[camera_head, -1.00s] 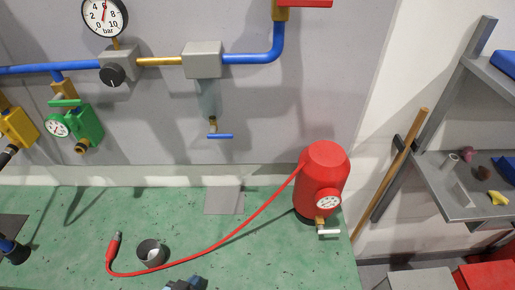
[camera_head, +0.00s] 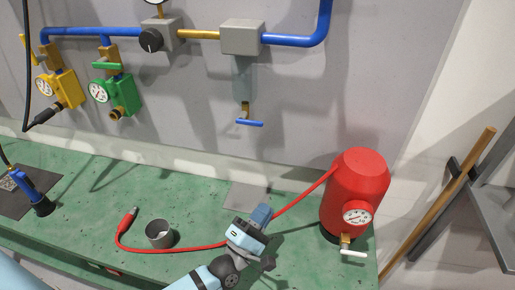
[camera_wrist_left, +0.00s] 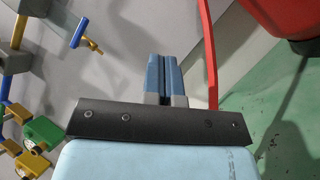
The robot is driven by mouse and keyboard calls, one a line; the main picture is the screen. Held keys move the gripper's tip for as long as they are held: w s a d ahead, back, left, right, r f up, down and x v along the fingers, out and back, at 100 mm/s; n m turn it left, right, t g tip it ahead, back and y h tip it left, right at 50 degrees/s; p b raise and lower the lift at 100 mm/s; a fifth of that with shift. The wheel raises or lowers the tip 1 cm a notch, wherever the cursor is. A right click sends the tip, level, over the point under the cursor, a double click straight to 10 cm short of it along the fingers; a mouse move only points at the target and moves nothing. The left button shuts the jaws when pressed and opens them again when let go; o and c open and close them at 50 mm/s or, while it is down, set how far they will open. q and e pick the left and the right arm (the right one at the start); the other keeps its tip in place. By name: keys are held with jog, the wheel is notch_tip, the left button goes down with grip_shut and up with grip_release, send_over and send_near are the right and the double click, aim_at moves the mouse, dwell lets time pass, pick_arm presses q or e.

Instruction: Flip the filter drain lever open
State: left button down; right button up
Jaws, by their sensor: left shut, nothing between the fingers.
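The filter is a grey block (camera_head: 242,37) on the wall pipe with a translucent bowl (camera_head: 243,78) under it. Its blue drain lever (camera_head: 249,123) sits crosswise on a brass stub below the bowl. The lever also shows at the upper left of the left wrist view (camera_wrist_left: 79,33). My left gripper (camera_head: 262,214) is over the green bench, below the lever in the picture and apart from it. Its blue fingers (camera_wrist_left: 163,76) are shut together with nothing between them. My right gripper is not in view.
A red tank (camera_head: 355,190) with a gauge and a white-handled valve stands right of my left gripper. Its red hose (camera_head: 185,249) runs across the bench behind the gripper. A grey cup (camera_head: 159,234) stands to the left. Yellow (camera_head: 67,88) and green (camera_head: 122,92) regulators hang on the wall.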

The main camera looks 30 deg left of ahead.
aim_at(249, 122)
pick_arm(q)
jog(key=w+a+r+n+t+y+b, duration=0.1)
jog(key=a+n+y+b, duration=0.1)
jog(key=n+y, duration=0.3)
jog(key=w+a+r+n+t+y+b, duration=0.1)
jog(key=n+y, duration=0.5)
jog(key=n, duration=0.8)
jog(key=shift+w+a+r+t+b, duration=0.4)
jog(key=shift+a+t, duration=0.2)
jog(key=shift+a, duration=0.55)
jog(key=shift+s, duration=0.1)
jog(key=shift+r, duration=0.1)
jog(key=s+r+p+x, duration=0.1)
jog(key=p+x, duration=0.5)
jog(key=x, duration=0.6)
jog(key=shift+s+d+r, duration=0.15)
jog(key=shift+d+r, duration=0.05)
jog(key=shift+r, duration=0.55)
